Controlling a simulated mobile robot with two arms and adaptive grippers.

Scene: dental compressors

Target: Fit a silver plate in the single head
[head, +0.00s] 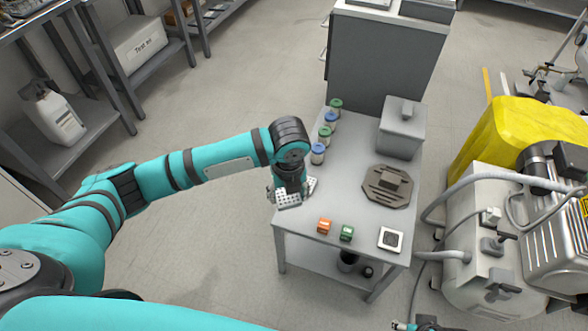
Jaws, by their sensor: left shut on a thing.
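My left gripper (289,191) is over the left edge of the grey table, pointing down. It is shut on a pale silver piece with small holes (289,199), which looks like a silver plate; the wrist and fingers hide part of it. A white-framed square with a dark centre (391,238) lies at the front right corner. I cannot tell for certain which thing is the single head.
Several jars with green and blue lids (324,133) line the table's (345,205) left side. A grey lidded box (401,135) stands at the back right. Small orange (324,226) and green (347,233) blocks sit at the front. Compressors with hoses (490,240) stand close on the right.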

